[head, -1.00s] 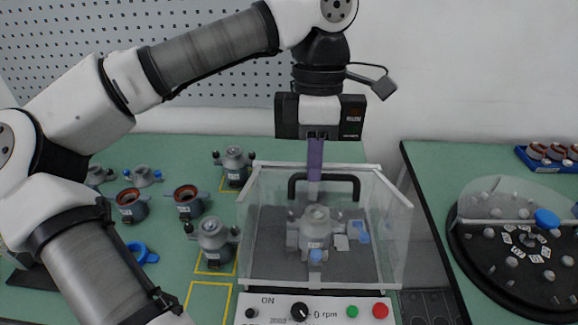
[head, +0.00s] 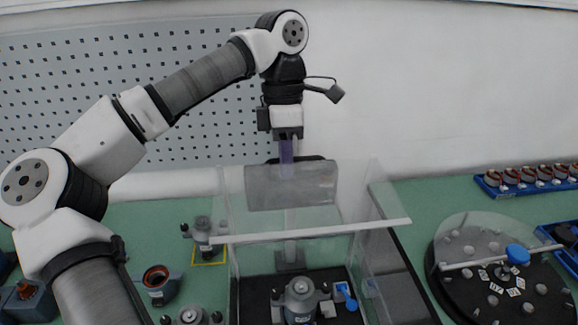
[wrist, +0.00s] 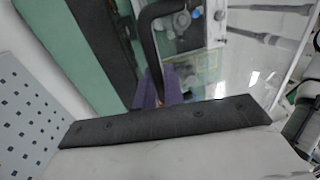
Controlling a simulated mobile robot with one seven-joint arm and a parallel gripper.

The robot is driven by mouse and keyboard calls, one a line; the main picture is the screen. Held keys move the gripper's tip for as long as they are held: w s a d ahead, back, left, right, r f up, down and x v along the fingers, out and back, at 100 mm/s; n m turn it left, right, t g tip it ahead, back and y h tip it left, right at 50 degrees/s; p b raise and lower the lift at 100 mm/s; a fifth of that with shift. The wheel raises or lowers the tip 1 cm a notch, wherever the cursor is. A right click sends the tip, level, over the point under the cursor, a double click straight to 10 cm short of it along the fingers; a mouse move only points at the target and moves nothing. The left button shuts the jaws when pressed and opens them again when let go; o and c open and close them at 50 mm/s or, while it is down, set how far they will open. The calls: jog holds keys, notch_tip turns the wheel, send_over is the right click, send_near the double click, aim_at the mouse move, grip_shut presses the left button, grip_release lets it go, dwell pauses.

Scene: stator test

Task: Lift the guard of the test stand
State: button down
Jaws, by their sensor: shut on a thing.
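The test stand's clear guard (head: 312,233) is raised and tilted, with its white edge above the stand floor. A grey motor (head: 299,298) stands inside the stand on the dark floor, below the raised edge. My gripper (head: 287,158) is at the guard's black handle, behind the clear panel, its purple fingers shut on the handle. In the wrist view the black handle (wrist: 148,28) runs down to the purple fingers (wrist: 172,88). The exact grip contact is partly hidden there.
A round dark turntable (head: 500,285) with a clear cover stands at the right. Blue trays (head: 495,190) of parts lie on the right bench. More motors (head: 203,232) stand left of the stand. A perforated board (head: 90,100) is behind my arm.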

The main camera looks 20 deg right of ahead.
jog(key=w, duration=0.2)
jog(key=w+d+f+p, duration=0.1)
jog(key=w+p, duration=0.1)
jog(key=w, duration=0.1)
jog(key=shift+w+d+f, duration=0.2)
jog(key=shift+w+d, duration=0.1)
jog(key=shift+d, duration=0.05)
jog(key=shift+w, duration=0.2)
jog(key=shift+w+r, duration=0.1)
jog(key=shift+r, duration=0.05)
jog(key=c, duration=1.7)
grip_release()
jog(key=shift+w, duration=0.15)
jog(key=shift+o, duration=1.1)
jog(key=shift+w+d+f, duration=0.15)
jog(key=shift+f, duration=0.15)
notch_tip(320, 180, up, 12)
jog(key=w, duration=0.2)
jog(key=shift+d, duration=0.35)
